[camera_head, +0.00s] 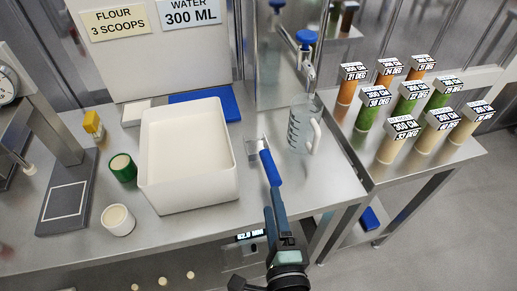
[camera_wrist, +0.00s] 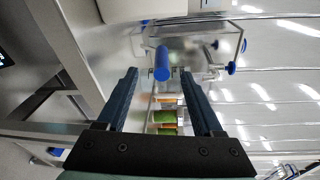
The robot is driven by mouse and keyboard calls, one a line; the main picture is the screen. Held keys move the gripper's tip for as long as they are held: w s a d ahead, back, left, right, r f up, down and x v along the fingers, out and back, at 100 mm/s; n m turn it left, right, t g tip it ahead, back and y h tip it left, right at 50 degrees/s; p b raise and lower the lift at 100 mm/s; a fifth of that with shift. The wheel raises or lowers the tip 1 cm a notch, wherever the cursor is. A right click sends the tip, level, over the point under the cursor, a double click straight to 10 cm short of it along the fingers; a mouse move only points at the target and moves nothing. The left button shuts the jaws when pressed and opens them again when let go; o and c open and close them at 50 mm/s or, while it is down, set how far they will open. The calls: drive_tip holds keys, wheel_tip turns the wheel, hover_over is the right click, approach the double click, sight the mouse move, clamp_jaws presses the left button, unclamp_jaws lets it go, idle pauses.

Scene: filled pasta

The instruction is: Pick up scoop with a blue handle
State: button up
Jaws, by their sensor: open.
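The scoop with a blue handle (camera_head: 271,168) lies on the steel table between the white bin and the measuring jug. Its metal bowl points to the back and its handle points to the front. In the wrist view the handle's round blue end (camera_wrist: 162,64) shows between the tips of my two fingers, facing the camera. My gripper (camera_head: 275,192) is open and empty, just in front of the handle's end in the head view. I cannot tell exactly how far apart they are.
A large white bin (camera_head: 229,183) stands left of the scoop. A clear measuring jug (camera_head: 299,128) stands close on its right, under a tap with blue knobs (camera_head: 306,38). Several labelled tubes (camera_head: 411,98) stand on the right table. A green cup (camera_head: 122,168) and white cup (camera_head: 117,219) stand at left.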

sight(268, 166)
drive_tip(key=p+x, duration=0.1)
drive_tip(key=x, duration=0.5)
drive_tip(key=shift+r, duration=0.1)
drive_tip(key=shift+d+p+x, duration=0.1)
drive_tip(key=shift+d+x, duration=0.05)
drive_tip(key=shift+x, duration=0.75)
drive_tip(key=shift+d+p+x, duration=0.1)
drive_tip(key=shift+d+x, duration=0.1)
drive_tip(key=shift+x, duration=0.7)
drive_tip(key=shift+d+p+x, duration=0.1)
drive_tip(key=shift+d+x, duration=0.05)
drive_tip(key=shift+x, duration=0.75)
drive_tip(key=shift+w, duration=0.1)
drive_tip(key=shift+r, duration=0.1)
clamp_jaws()
